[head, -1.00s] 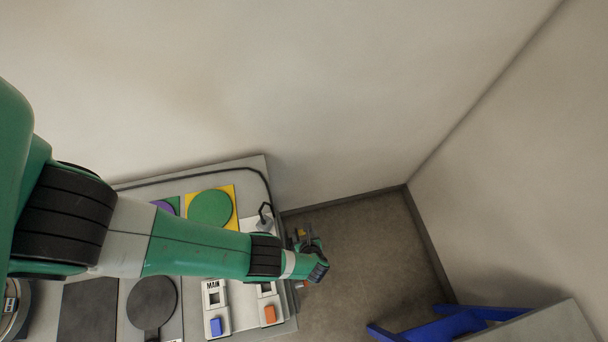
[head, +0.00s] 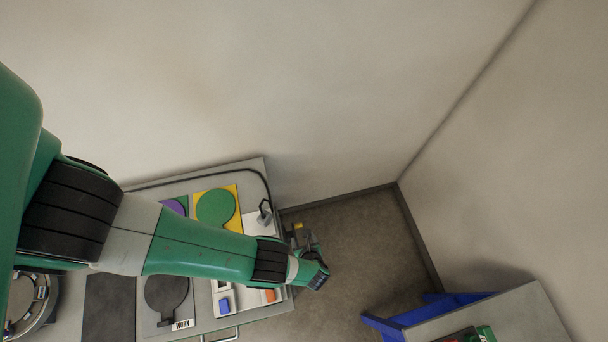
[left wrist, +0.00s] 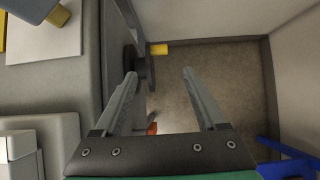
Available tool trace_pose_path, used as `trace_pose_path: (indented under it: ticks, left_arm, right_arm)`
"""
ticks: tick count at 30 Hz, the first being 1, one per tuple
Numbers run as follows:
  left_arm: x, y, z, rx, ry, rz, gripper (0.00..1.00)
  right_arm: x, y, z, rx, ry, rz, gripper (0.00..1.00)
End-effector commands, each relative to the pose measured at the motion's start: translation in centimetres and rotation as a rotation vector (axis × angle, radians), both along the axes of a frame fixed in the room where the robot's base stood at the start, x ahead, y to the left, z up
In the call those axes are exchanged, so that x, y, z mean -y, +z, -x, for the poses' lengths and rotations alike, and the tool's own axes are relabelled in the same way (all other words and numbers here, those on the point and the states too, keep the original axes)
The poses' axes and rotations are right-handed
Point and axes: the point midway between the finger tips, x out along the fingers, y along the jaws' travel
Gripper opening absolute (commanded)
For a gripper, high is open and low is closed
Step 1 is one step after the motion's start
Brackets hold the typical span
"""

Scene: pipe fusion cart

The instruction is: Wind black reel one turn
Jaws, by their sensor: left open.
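The black reel (left wrist: 130,58) shows edge-on at the cart's side in the left wrist view, partly hidden behind my left finger. A grey bar beside it bears a yellow grip (left wrist: 159,49), which also shows in the head view (head: 298,226). My left gripper (left wrist: 160,73) is open and empty. Its fingers point toward the yellow grip, which lies beyond the fingertips and apart from them in the picture. In the head view my left gripper (head: 308,244) hangs beside the cart's right end. My right gripper is not in view.
The cart top (head: 233,171) carries a green disc (head: 215,208) on a yellow plate, a dark round paddle (head: 166,294) and a blue switch (head: 224,305). A blue-legged table (head: 500,312) stands at lower right. Bare floor (head: 365,235) lies between them.

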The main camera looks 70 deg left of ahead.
Motion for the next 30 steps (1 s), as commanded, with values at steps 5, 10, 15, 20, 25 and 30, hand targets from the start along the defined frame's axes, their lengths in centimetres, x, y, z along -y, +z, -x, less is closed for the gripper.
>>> trace_pose_path:
  ticks: [5, 10, 15, 20, 25, 30]
  left_arm:
    - [0.0, 0.0, 0.0, 0.075, 0.107, 0.007, 0.74]
    - [2.1, -0.5, -0.4, 0.369, 0.628, 0.107, 0.74]
    - [3.6, -0.4, -1.4, 0.682, 1.461, 0.218, 0.74]
    - [1.1, 1.2, -3.1, 0.875, 2.384, 0.207, 0.74]
    - [-4.5, 2.8, -2.9, 0.914, 2.875, 0.16, 0.74]
    - [-8.0, 2.7, -0.5, 0.95, 2.991, 0.081, 0.74]
  right_arm:
    - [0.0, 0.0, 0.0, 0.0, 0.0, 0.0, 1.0]
    - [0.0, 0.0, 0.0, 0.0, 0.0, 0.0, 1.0]
    - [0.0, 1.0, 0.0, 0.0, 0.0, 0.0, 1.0]
    - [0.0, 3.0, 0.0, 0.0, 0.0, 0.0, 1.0]
    - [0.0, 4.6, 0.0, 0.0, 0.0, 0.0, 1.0]
    - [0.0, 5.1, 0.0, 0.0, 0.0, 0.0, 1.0]
